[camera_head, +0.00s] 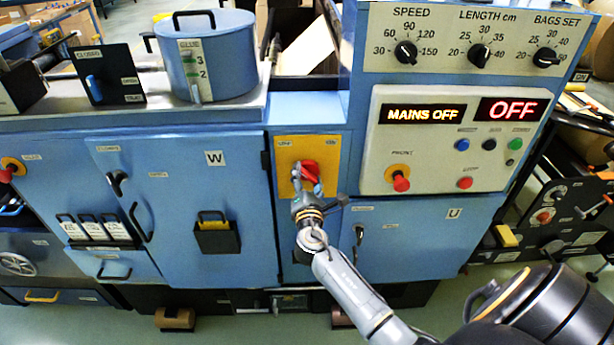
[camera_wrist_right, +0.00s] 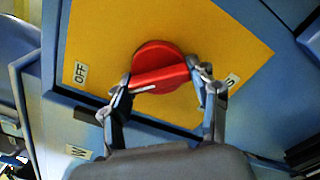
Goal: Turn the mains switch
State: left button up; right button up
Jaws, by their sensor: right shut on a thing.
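The mains switch (camera_head: 310,171) is a red rotary knob on a yellow plate (camera_head: 325,150) on the blue machine front. In the right wrist view the red knob (camera_wrist_right: 158,68) has a raised grip bar with a white line on it. An OFF label (camera_wrist_right: 81,73) is on the plate's left, and another label at the right is partly hidden by a finger. My right gripper (camera_head: 304,178) is at the knob; in the wrist view its two fingers (camera_wrist_right: 160,82) are shut on the grip bar from both sides. The display (camera_head: 423,114) reads MAINS OFF. My left gripper is not in view.
The control panel (camera_head: 445,140) right of the switch has a red knob (camera_head: 400,183), several buttons and an OFF display (camera_head: 513,109). Dials line the strip above. A blue glue pot (camera_head: 218,55) stands on the ledge at left. Blue doors with handles flank the switch.

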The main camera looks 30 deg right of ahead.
jog(key=shift+d+r, duration=0.1)
jog(key=shift+r, duration=0.05)
jog(key=o, duration=1.1)
jog(key=shift+o, duration=0.2)
jog(key=shift+s, duration=0.15)
jog(key=v, duration=1.1)
jog(key=shift+s+a, duration=0.25)
jog(key=shift+a, duration=0.1)
